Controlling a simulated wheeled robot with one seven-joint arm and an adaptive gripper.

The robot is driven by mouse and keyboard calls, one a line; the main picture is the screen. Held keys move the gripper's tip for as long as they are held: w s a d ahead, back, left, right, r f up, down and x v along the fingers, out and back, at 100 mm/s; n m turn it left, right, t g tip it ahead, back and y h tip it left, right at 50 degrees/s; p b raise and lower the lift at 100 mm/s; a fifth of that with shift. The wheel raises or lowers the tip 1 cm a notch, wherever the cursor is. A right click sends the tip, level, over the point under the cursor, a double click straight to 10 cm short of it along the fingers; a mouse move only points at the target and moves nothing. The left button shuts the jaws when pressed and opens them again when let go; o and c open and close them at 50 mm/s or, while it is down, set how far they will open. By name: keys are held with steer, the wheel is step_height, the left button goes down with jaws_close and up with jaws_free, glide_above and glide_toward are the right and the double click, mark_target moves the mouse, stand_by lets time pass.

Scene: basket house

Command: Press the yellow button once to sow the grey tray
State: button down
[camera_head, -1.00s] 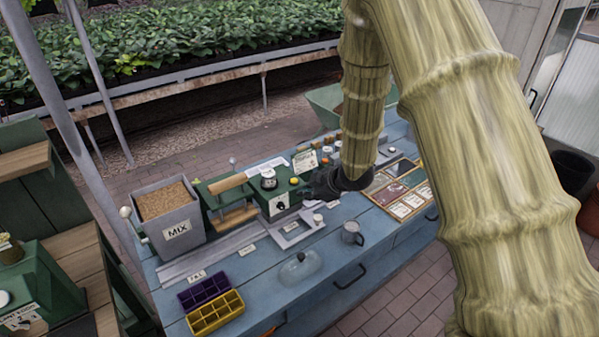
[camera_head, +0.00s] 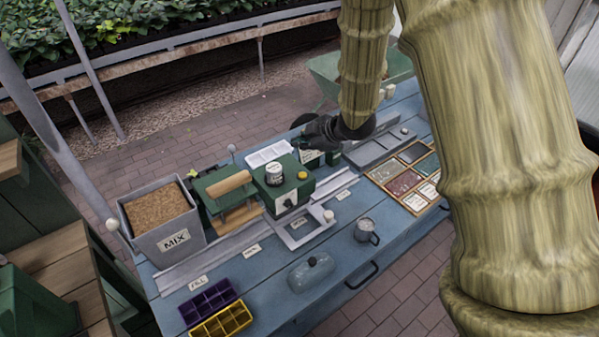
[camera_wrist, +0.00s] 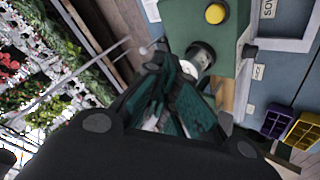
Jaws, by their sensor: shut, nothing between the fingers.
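The yellow button (camera_head: 302,175) is on top of a green box (camera_head: 285,192) on the blue bench, beside a small jar. In the wrist view the yellow button (camera_wrist: 215,13) is at the top edge, beyond the fingertips. My gripper (camera_head: 303,143) is shut and empty, behind the button in the head view and apart from it. Its dark green fingers (camera_wrist: 178,75) also show in the wrist view, pointing towards the jar. A pale grey tray (camera_head: 268,153) lies behind the green box. A grey frame (camera_head: 318,236) sits in front of the box, over a rail.
A grey MIX bin (camera_head: 172,241) and a green roller device (camera_head: 226,186) stand left of the box. Purple (camera_head: 210,298) and yellow (camera_head: 222,321) cell trays are at front left. A clear dome (camera_head: 311,272) and a mug (camera_head: 366,230) stand in front. A seed case (camera_head: 378,184) lies right.

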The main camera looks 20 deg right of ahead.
steer(key=s, duration=0.2)
steer(key=b, duration=0.4)
glide_above(300, 176)
steer(key=w, duration=0.2)
steer(key=f, duration=0.6)
steer(key=shift+s+d+f, duration=0.1)
steer(key=shift+s+f, duration=0.15)
steer(key=shift+f, duration=0.35)
steer(key=shift+s+f+b, duration=0.3)
steer(key=shift+b, duration=0.3)
steer(key=shift+s+f+b, duration=0.15)
steer(key=shift+s+b, duration=0.25)
steer(key=shift+s, duration=0.45)
steer(key=shift+s+f, duration=0.1)
steer(key=shift+f, duration=0.05)
steer(key=shift+w+f, duration=0.75)
steer(key=shift+w, duration=0.15)
steer(key=shift+s+r, duration=0.4)
steer(key=shift+s, duration=0.15)
steer(key=shift+w+f, duration=0.25)
steer(key=shift+w, duration=0.1)
steer(key=shift+s+r, duration=0.15)
steer(key=shift+s, duration=0.05)
steer(key=shift+w, duration=0.1)
